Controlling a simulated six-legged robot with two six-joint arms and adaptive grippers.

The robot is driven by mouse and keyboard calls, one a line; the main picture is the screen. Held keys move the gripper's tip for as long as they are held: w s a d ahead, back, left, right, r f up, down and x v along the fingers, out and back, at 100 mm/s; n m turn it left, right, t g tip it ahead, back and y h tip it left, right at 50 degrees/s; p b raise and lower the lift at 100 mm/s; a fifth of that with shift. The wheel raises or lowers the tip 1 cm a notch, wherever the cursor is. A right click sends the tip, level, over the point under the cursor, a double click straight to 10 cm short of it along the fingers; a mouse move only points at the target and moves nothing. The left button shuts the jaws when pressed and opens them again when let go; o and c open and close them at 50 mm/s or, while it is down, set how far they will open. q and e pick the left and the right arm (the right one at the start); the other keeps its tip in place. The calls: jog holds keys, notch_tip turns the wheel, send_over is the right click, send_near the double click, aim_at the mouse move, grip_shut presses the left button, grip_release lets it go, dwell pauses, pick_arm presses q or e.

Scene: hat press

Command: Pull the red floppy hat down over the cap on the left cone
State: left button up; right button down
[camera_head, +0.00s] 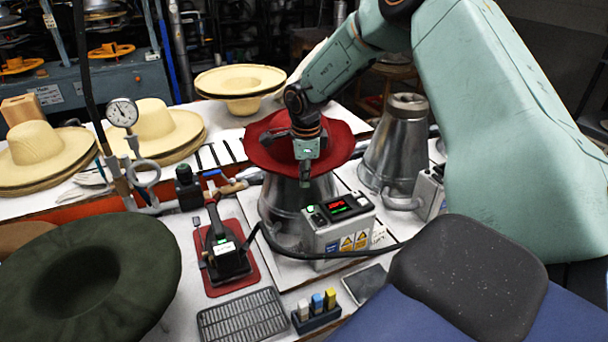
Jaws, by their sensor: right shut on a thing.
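The red floppy hat (338,141) sits at the top of the left metal cone (273,203), its brim spread around the cone's upper part. My right gripper (306,178) comes down from above over the hat's middle and near edge. It is shut on the hat; the fingers point downward and cover part of it. The cap on the left cone is hidden under the hat and gripper. My left gripper is not in view.
A second metal cone (396,150) stands to the right. A control box (341,225) with a red display is in front of the left cone. A black iron (226,250) rests on a red mat. Straw hats (36,150) lie at the left, and a dark green hat (140,270) is at the front left.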

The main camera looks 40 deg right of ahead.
jog(key=shift+s+f, duration=0.1)
jog(key=c, duration=1.3)
grip_release()
jog(key=shift+c, duration=0.2)
notch_tip(320, 180, up, 8)
jog(key=p, duration=0.5)
jog(key=shift+s+a+f+p, duration=0.2)
jog(key=shift+s+p, duration=0.05)
jog(key=shift+p, duration=0.05)
jog(key=shift+f, duration=0.1)
